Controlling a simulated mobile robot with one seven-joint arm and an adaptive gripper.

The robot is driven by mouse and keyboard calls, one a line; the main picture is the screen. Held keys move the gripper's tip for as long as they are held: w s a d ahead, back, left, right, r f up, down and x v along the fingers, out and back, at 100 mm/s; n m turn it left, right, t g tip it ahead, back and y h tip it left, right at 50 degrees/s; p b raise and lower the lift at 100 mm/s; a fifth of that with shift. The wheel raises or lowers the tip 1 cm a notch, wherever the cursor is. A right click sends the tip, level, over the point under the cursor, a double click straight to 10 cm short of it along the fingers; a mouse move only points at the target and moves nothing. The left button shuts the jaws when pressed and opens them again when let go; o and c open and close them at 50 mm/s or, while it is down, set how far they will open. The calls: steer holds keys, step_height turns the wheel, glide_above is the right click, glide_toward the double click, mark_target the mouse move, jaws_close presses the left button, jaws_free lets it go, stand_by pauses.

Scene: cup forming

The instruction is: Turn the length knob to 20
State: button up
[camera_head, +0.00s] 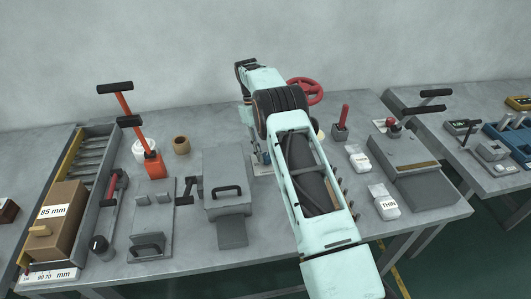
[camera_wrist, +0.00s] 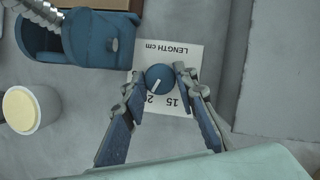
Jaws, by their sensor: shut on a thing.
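The length knob (camera_wrist: 160,76) is a round blue knob with a white pointer line, on a white plate (camera_wrist: 186,52) marked "LENGTH cm", upside down in the wrist view. Its line points down and slightly left, towards a partly hidden number starting with 2; the 15 shows to the right of it. My gripper (camera_wrist: 157,81) is shut on the knob, with one finger on its left and one on its right. The left finger covers part of the scale.
A blue machine part (camera_wrist: 85,40) stands close to the upper left of the plate, and a cream-topped round pot (camera_wrist: 20,108) is at the left. In the head view, a grey block with a handle (camera_head: 226,186) is left of my arm and a red handwheel (camera_head: 307,88) behind it.

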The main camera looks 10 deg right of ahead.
mark_target(266, 154)
steer(key=shift+m, duration=0.6)
steer(key=o, duration=1.2)
steer(key=shift+c, duration=0.2)
steer(key=shift+r, duration=0.1)
step_height(266, 154, up, 10)
